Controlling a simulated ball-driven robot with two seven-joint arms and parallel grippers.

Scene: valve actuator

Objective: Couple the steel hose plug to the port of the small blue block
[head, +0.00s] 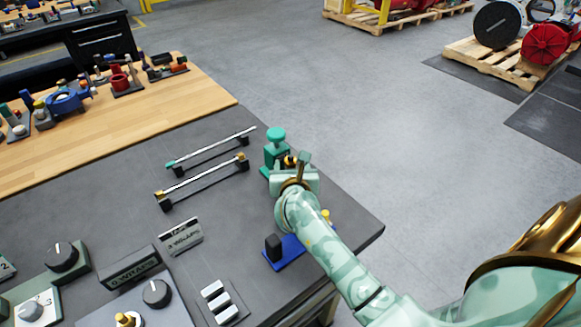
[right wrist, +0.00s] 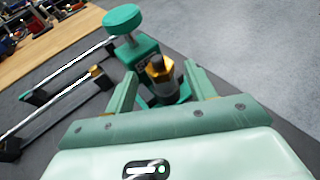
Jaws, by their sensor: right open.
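A blue base (head: 287,253) with an upright black piece (head: 273,246) lies near the table's right edge, partly hidden by my right arm; its port is not clear. A small brass fitting (head: 326,215) shows just beyond the arm. My right gripper (head: 291,167) is at a teal stand with a round knob (head: 276,136). In the right wrist view, its open fingers (right wrist: 160,75) stand either side of a gold hex fitting with a dark grey top (right wrist: 160,67), in front of the teal stand (right wrist: 125,22). I cannot tell whether this is the hose plug. My left gripper is out of view.
Two metal rods on black holders (head: 212,148) (head: 203,181) lie left of the teal stand. Silver bars (head: 219,301) lie near the front. Grey floor is open beyond the table's right edge.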

